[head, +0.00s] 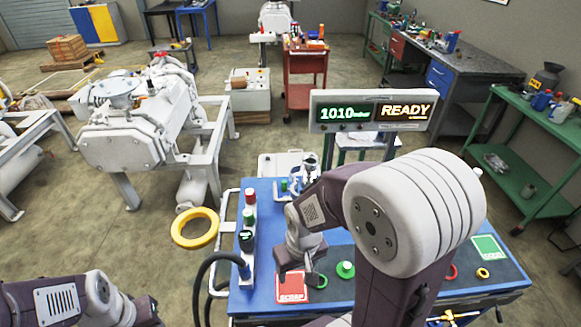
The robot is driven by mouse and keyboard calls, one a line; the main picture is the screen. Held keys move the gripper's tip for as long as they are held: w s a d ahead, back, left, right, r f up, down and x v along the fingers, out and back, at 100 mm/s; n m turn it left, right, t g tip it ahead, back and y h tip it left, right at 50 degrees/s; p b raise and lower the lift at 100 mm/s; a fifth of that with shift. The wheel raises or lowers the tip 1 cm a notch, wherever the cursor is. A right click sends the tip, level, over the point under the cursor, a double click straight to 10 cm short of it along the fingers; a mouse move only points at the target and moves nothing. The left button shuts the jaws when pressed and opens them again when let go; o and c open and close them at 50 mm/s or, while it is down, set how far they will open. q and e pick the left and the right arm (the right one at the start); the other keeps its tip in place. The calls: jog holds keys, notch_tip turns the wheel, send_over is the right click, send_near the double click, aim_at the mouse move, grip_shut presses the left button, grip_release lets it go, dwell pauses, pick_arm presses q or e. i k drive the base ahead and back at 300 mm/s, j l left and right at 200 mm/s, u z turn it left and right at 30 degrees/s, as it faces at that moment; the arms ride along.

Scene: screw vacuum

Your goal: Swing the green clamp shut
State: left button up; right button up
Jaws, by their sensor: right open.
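Several small green parts show on the blue bench top (262,300), and I cannot tell for sure which is the clamp. A green ring-like part (320,281) lies beside my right gripper (296,277), at the edge of the red scrap mat. A round green piece (345,270) sits just right of it. Another green part (249,216) is on the upright white fitting at the bench's left side. My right gripper is open, pointing down over the scrap mat (291,293); my forearm hides the bench behind it. My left gripper (148,312) is low at the left, partly cut off, its fingers unclear.
A display (371,111) reading 1010 and READY stands behind the bench. A black hose (203,275) runs to the bench's left side. A green mat (487,249) and a yellow ring (483,272) lie at the right. A large yellow ring (195,228) is left of the bench.

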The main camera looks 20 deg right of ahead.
aim_at(294, 195)
jog(key=z, duration=0.95)
